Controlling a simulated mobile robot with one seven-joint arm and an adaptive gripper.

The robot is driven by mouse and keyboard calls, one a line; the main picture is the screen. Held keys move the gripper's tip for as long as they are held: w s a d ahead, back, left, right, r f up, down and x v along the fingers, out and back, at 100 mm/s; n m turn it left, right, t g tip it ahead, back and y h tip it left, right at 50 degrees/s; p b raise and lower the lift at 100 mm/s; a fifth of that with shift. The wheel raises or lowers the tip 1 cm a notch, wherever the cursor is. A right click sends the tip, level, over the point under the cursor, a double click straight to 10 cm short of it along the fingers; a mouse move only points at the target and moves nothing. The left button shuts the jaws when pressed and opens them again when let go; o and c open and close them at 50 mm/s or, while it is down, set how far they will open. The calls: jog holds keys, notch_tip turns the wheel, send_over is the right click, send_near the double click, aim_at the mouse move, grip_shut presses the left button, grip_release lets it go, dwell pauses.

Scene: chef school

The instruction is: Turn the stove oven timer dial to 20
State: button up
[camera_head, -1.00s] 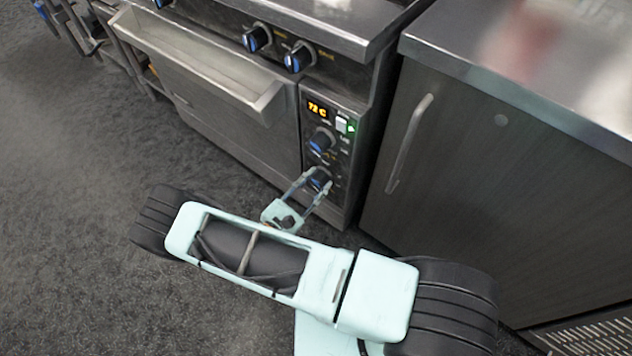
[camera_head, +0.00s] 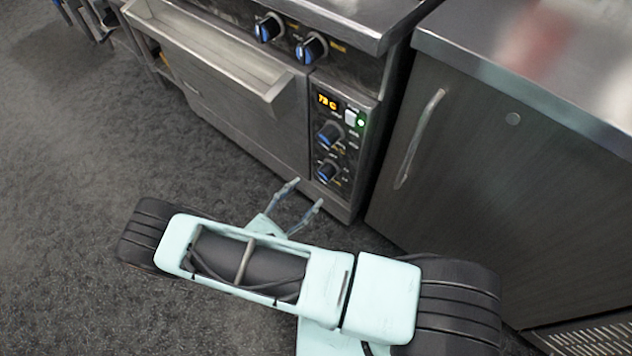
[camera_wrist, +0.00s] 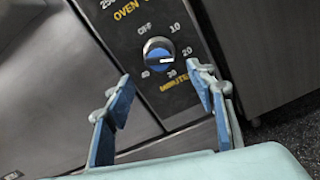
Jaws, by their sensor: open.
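The timer dial (camera_head: 327,170) is the lower black knob with a blue face on the oven's side control panel. In the wrist view the timer dial (camera_wrist: 158,56) is ringed by OFF, 10, 20, 30 and 40, with MINUTES below. My gripper (camera_head: 308,193) is open and empty, in front of the panel and apart from the dial. In the wrist view my gripper (camera_wrist: 160,79) has its two fingers spread below the dial.
A protruding oven handle (camera_head: 215,62) is to the left. A cabinet (camera_head: 455,165) stands close on the right. The grey floor (camera_head: 75,150) is clear at left.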

aim_at(321, 178)
jog(key=v, duration=0.3)
jog(key=shift+s+a, duration=0.2)
jog(key=shift+n, duration=0.7)
jog(key=b+x, duration=0.1)
jog(key=x, duration=0.3)
jog(key=b+x, duration=0.1)
jog(key=x, duration=0.2)
jog(key=b+x, duration=0.2)
jog(key=x, duration=0.2)
jog(key=shift+w+d+r, duration=0.15)
jog(key=shift+d+r, duration=0.1)
jog(key=shift+d, duration=0.05)
jog(key=shift+c, duration=0.7)
jog(key=c, duration=1)
